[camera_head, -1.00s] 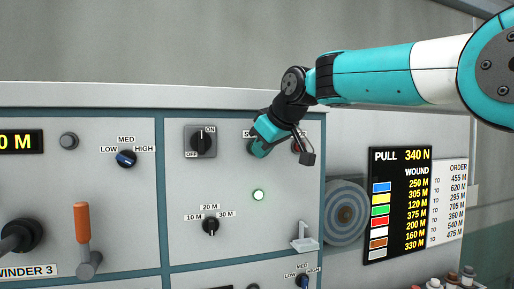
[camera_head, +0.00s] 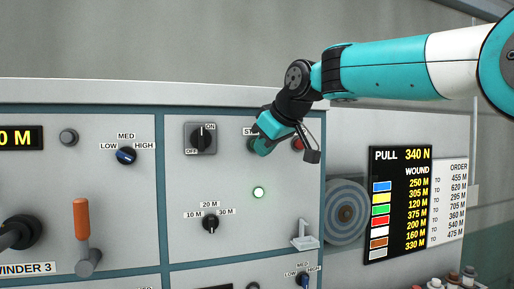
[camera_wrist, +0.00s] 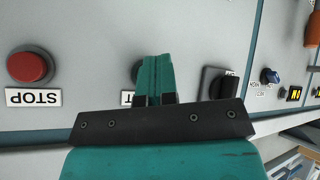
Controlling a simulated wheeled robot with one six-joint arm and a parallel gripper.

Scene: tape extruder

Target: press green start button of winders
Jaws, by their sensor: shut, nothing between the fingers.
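My gripper (camera_head: 259,148) is shut and empty, its teal fingers pointing at the panel over the start button. In the wrist view the closed fingers (camera_wrist: 156,72) cover most of that button. Only a dark edge of the start button (camera_wrist: 135,72) shows beside them, so its green face is hidden. Its label (camera_wrist: 127,98) is partly covered, and in the head view only "ST" (camera_head: 249,132) shows. I cannot tell whether the fingertips touch the button. The red stop button (camera_wrist: 30,67) is beside it, above its STOP label; it also shows partly behind my wrist in the head view (camera_head: 297,144).
An ON/OFF switch (camera_head: 203,139) sits left of the gripper. A lit green-white lamp (camera_head: 258,192) and a 10–30 M selector (camera_head: 211,224) are below. A small bracket (camera_head: 304,237) sticks out at lower right. The PULL display (camera_head: 400,205) is to the right.

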